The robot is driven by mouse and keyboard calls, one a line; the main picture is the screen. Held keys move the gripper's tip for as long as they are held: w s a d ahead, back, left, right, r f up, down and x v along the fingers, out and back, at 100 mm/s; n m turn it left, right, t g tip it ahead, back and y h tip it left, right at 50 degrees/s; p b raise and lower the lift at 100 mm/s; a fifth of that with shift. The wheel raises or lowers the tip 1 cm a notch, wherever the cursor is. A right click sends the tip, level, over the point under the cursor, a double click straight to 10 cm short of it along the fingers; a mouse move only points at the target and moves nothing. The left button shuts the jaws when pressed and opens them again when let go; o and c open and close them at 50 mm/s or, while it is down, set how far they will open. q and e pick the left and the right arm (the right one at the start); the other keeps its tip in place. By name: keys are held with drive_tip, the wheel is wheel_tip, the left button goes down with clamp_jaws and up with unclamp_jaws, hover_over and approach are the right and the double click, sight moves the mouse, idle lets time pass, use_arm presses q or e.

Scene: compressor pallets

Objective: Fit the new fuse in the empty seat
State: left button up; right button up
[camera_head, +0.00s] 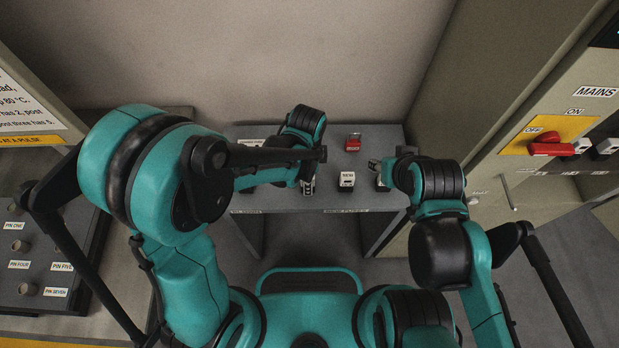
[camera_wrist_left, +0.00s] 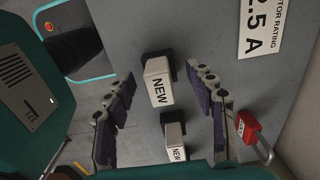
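A white fuse marked NEW (camera_wrist_left: 158,88) with a dark end lies on the grey table, between the spread fingers of my open left gripper (camera_wrist_left: 160,73) in the left wrist view. A second fuse marked NEW (camera_wrist_left: 175,142) lies close by. In the head view one NEW fuse (camera_head: 347,181) shows clear on the table, just right of my left gripper (camera_head: 308,184). My right gripper (camera_head: 375,165) is over the table's right part, beside a partly covered pale block (camera_head: 382,183); its fingers are too small to judge. I cannot make out an empty seat.
A red padlock (camera_head: 353,142) stands at the table's back. A rating plate reading 2.5 A (camera_wrist_left: 262,35) lies on the table (camera_head: 385,140). A cabinet with a MAINS panel and red switch handle (camera_head: 550,148) is at right. A dark pin board (camera_head: 40,265) is at left.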

use_arm(q)
clamp_jaws()
drive_tip(key=shift+r, duration=0.1)
drive_tip(key=shift+r+p, duration=2.35)
drive_tip(key=shift+r, duration=0.55)
